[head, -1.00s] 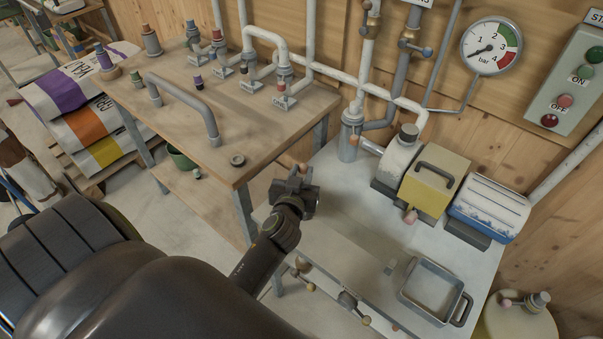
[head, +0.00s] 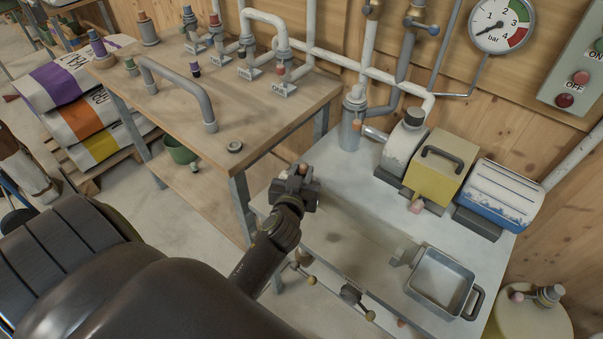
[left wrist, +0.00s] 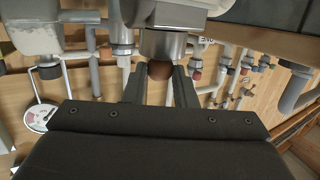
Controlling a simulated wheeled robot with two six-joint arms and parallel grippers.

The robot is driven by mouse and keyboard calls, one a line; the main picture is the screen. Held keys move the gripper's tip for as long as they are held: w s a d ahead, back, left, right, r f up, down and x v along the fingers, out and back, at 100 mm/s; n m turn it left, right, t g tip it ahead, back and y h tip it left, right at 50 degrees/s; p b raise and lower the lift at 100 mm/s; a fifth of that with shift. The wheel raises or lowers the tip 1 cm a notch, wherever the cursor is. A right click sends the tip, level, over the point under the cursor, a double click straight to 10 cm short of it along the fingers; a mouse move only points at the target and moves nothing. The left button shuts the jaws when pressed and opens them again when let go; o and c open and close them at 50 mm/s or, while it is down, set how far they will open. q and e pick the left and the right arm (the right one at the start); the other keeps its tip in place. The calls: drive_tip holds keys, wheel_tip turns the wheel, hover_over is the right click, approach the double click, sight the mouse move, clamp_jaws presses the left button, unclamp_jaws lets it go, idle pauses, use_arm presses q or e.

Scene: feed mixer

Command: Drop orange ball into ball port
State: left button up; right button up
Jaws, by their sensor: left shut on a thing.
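My left gripper (head: 297,180) is over the left end of the grey bench. It is shut on a small brownish-orange ball (head: 303,169), most of which the jaws hide in the head view. In the left wrist view the ball (left wrist: 160,70) sits between the two fingertips of the left gripper (left wrist: 160,82). A grey metal cylinder (left wrist: 162,45) shows just beyond the ball there; I cannot tell whether they touch. I cannot surely pick out the ball port. A grey upright pipe fitting (head: 350,133) stands behind the gripper on the bench. My right gripper is not in view.
The grey bench (head: 375,245) carries a yellow box (head: 440,168), a blue-white drum (head: 505,195) and a square metal tray (head: 440,285). A wooden table (head: 210,110) with pipes and a grey handle stands at left. A pressure gauge (head: 502,25) hangs on the wall.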

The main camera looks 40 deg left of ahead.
use_arm(q)
drive_tip(key=shift+f, duration=0.2)
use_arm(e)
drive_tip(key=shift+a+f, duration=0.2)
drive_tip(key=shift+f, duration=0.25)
use_arm(q)
drive_tip(key=o, duration=1)
drive_tip(key=shift+s, duration=0.1)
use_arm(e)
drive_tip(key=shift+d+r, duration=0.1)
